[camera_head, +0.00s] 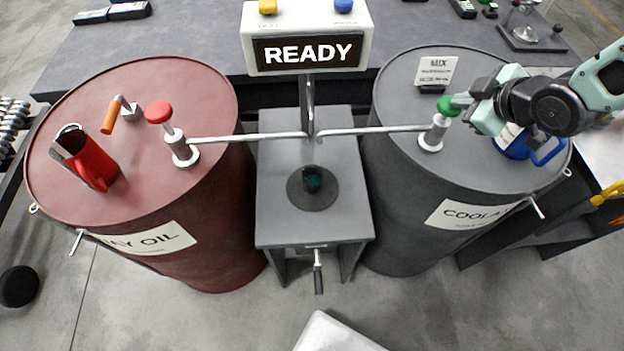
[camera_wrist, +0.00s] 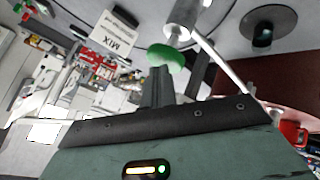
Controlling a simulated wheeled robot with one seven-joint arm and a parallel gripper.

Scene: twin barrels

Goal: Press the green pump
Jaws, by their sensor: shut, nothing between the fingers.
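The green pump head (camera_head: 448,106) tops a short grey pump (camera_head: 432,134) on the dark grey barrel (camera_head: 400,100) at right. Its spout runs left toward the middle stand. My gripper (camera_head: 460,100) is shut and empty, with its fingertips right at the green head's right side. In the wrist view the green head (camera_wrist: 166,56) lies just beyond my fingertips (camera_wrist: 161,72). They look touching or nearly so; I cannot tell which.
A red barrel (camera_head: 200,85) stands at left with a red-topped pump (camera_head: 158,112), an orange handle and a red jug (camera_head: 90,165). A blue jug (camera_head: 515,145) sits behind my gripper. A MIX card (camera_head: 436,70) stands behind the green pump. A READY display (camera_head: 307,53) rises between the barrels.

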